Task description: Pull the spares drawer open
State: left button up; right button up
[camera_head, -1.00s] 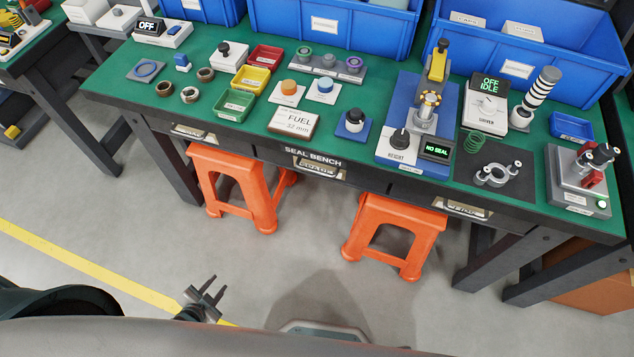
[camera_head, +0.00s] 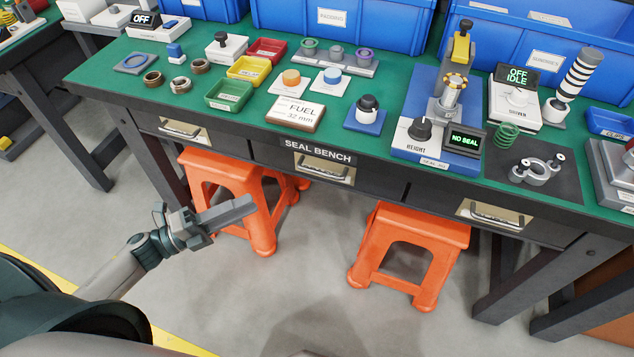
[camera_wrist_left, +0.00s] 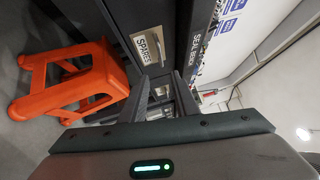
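The spares drawer (camera_head: 346,183) is the middle drawer of the bench, under the SEAL BENCH sign, and looks shut. Its metal handle (camera_head: 325,168) crosses a pale label. In the left wrist view the label (camera_wrist_left: 148,45) reads SPARES and is turned sideways, ahead of the fingers and slightly left. My left gripper (camera_head: 250,206) is in front of the left orange stool, left of and below the handle, apart from it. In the left wrist view its two fingers (camera_wrist_left: 158,80) stand apart with nothing held between them. My right gripper is not in view.
Two orange stools (camera_head: 218,170) (camera_head: 410,238) stand under the bench's front edge. Other drawers sit left (camera_head: 160,122) and right (camera_head: 460,197). The green bench top (camera_head: 120,72) is crowded with parts and devices. The floor before the bench is free.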

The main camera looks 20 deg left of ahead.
pick_arm(q)
jog(key=shift+d+r, duration=0.1)
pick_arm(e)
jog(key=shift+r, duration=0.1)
pick_arm(q)
jog(key=p, duration=0.1)
send_near(315, 173)
jog(key=p+x, duration=0.1)
jog(key=x, duration=0.6)
jog(key=shift+d, duration=0.1)
jog(key=shift+x, duration=0.9)
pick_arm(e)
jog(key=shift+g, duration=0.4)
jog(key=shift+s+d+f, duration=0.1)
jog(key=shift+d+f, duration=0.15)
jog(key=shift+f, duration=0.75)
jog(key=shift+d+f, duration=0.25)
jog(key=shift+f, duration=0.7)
pick_arm(q)
jog(key=shift+c, duration=0.3)
jog(key=c, duration=0.5)
grip_shut()
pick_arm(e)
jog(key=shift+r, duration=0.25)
